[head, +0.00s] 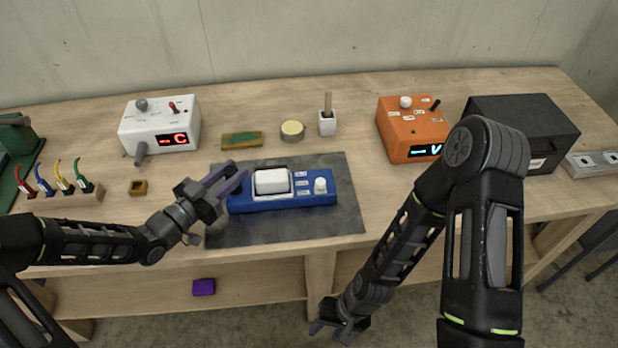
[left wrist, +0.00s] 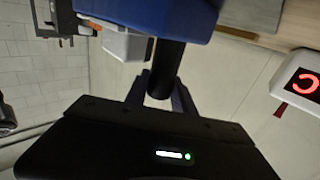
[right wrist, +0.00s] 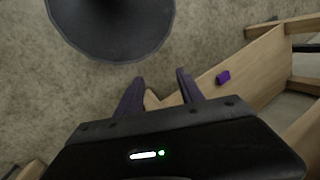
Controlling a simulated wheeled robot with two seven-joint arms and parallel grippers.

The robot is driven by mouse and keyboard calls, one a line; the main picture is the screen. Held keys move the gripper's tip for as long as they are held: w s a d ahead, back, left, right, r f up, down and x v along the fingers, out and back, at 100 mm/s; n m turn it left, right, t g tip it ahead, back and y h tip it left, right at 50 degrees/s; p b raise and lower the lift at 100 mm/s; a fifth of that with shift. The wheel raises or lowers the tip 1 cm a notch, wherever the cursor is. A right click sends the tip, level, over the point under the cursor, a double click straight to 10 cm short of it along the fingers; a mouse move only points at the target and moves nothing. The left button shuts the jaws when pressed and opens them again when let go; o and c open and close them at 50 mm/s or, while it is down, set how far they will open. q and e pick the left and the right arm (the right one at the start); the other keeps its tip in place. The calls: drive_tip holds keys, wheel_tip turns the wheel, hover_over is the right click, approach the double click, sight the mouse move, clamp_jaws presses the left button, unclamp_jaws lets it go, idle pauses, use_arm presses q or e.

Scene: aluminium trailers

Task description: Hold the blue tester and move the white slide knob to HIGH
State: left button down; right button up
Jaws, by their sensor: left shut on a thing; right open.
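The blue tester (head: 282,202) lies on a dark grey mat (head: 285,228) in the middle of the bench. On its top are a large white block (head: 271,181), several small labels too small to read, and a small white knob (head: 320,185) near its right end. I cannot tell which position the knob is at. My left gripper (head: 236,172) is at the tester's left end. In the left wrist view it is shut on a black cylindrical handle (left wrist: 166,65) joined to the blue body. My right gripper (head: 331,330) is open and empty, low in front of the bench.
Behind the mat are a white box (head: 160,122) with a red display, a green-yellow brush (head: 242,139), a round tin (head: 292,131), a white holder (head: 327,123) and an orange box (head: 410,130). A black case (head: 523,125) stands right. A purple block (head: 204,287) lies below.

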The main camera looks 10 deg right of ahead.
drive_tip(key=w+d+r+m+g+h, duration=0.25)
drive_tip(key=w+d+r, duration=0.2)
drive_tip(key=r, duration=0.55)
drive_tip(key=w+d+r+m+g+h, duration=0.1)
drive_tip(key=w+d+r+m+g, duration=0.1)
drive_tip(key=w+d+r+m, duration=0.5)
wheel_tip(320, 180, up, 21)
drive_tip(key=n+t, duration=0.3)
drive_tip(key=t, duration=0.2)
hover_over(320, 181)
drive_tip(key=shift+h, duration=0.25)
wheel_tip(320, 181, down, 12)
drive_tip(key=shift+f, duration=0.1)
